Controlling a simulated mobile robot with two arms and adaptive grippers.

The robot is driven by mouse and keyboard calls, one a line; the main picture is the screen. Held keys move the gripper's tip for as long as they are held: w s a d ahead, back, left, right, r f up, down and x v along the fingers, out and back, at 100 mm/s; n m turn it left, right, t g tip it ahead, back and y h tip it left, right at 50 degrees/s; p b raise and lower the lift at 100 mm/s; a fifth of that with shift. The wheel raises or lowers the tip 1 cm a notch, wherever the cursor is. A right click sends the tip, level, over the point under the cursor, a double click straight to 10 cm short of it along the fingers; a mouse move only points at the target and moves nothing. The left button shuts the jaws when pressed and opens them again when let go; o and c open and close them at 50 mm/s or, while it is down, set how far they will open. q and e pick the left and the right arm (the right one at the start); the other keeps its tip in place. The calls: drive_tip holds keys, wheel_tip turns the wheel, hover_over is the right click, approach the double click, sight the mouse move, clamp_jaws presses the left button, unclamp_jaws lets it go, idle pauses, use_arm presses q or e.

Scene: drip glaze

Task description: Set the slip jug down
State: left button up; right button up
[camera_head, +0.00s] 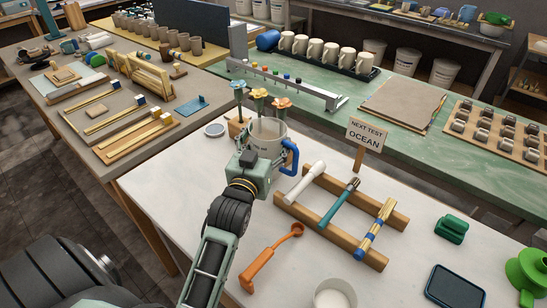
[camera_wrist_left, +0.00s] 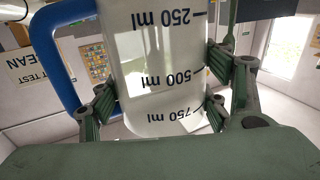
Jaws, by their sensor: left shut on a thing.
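The slip jug (camera_head: 268,130) is a pale, translucent jug with a blue handle on its right side, near the back edge of the white table (camera_head: 180,185). My left gripper (camera_head: 262,150) is shut on it, reaching from the front. In the left wrist view the jug (camera_wrist_left: 152,50) shows dark ml marks, upside down in the picture, and the fingers of the left gripper (camera_wrist_left: 158,100) press on both its sides. The gripper hides the jug's base in the head view, so I cannot tell whether it touches the table. My right gripper is not in view.
Flower-shaped pieces (camera_head: 259,94) stand just behind the jug. A wooden rack (camera_head: 372,255) with several tools lies to the right, and an orange tool (camera_head: 263,268) in front. A "NEXT TEST OCEAN" sign (camera_head: 366,134) stands behind. The table's left part is clear.

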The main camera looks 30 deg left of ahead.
use_arm(q)
wheel_tip(320, 180, down, 4)
drive_tip(key=shift+r, duration=0.1)
drive_tip(key=shift+w, duration=0.1)
drive_tip(key=shift+f, duration=0.2)
drive_tip(key=o, duration=1.1)
drive_tip(key=shift+o, duration=0.7)
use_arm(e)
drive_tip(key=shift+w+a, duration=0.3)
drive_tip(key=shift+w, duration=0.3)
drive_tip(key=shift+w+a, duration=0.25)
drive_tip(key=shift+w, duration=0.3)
